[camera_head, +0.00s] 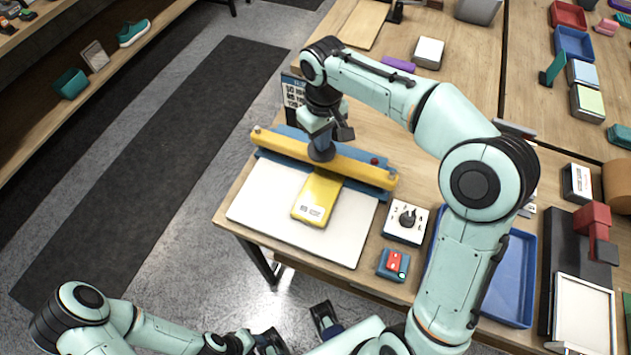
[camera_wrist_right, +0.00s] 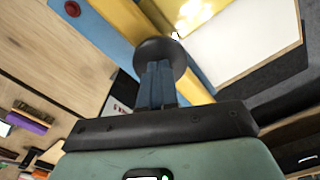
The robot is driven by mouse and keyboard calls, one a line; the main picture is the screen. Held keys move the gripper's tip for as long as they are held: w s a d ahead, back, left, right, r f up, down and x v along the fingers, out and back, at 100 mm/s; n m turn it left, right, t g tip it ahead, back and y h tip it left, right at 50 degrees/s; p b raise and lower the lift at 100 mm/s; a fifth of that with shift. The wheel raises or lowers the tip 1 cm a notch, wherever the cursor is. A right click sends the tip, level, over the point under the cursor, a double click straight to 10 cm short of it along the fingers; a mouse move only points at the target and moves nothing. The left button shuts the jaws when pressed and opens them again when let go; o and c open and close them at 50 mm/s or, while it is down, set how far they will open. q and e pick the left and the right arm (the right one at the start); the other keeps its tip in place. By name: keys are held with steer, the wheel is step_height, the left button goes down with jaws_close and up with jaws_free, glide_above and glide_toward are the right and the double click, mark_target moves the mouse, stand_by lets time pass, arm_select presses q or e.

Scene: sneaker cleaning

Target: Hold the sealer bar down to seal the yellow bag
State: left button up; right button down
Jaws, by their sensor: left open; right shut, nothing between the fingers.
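The sealer's yellow bar (camera_head: 360,171) lies across its blue base (camera_head: 283,160), with a round black knob (camera_head: 320,153) at its middle. The yellow bag (camera_head: 317,200), with a white label, lies flat on the white board; its far end passes under the bar. My right gripper (camera_head: 322,144) is shut and empty, its tips down against the knob. In the right wrist view the blue fingers are together on the knob (camera_wrist_right: 160,52), above the yellow bar (camera_wrist_right: 122,17). I cannot tell how hard they press. My left gripper (camera_head: 296,330) is open and empty at the bottom, away from the sealer.
The white board (camera_head: 270,211) spreads in front of the sealer. A dial box (camera_head: 405,222) and a box with a red top (camera_head: 393,264) stand right of it. A blue tray (camera_head: 515,278) lies further right, behind my right arm. A shelf with shoes is at upper left.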

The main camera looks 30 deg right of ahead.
arm_select(q)
steer(key=shift+s+f+b, duration=0.15)
steer(key=shift+f+b, duration=0.35)
steer(key=shift+s+f+b, duration=0.15)
steer(key=shift+f+b, duration=0.3)
steer(key=shift+f, duration=0.05)
arm_select(e)
steer(key=shift+f, duration=1.65)
arm_select(q)
steer(key=shift+r, duration=0.15)
arm_select(e)
steer(key=shift+s+f, duration=0.1)
steer(key=shift+f, duration=0.1)
step_height(320, 180, up, 5)
steer(key=p, duration=0.4)
steer(key=shift+f, duration=0.1)
steer(key=shift+r+p, duration=1.25)
steer(key=shift+r, duration=0.6)
arm_select(q)
steer(key=w+r, duration=0.3)
steer(key=r, duration=0.3)
steer(key=shift+r, duration=0.4)
steer(key=shift+s, duration=0.1)
arm_select(e)
steer(key=shift+f, duration=0.1)
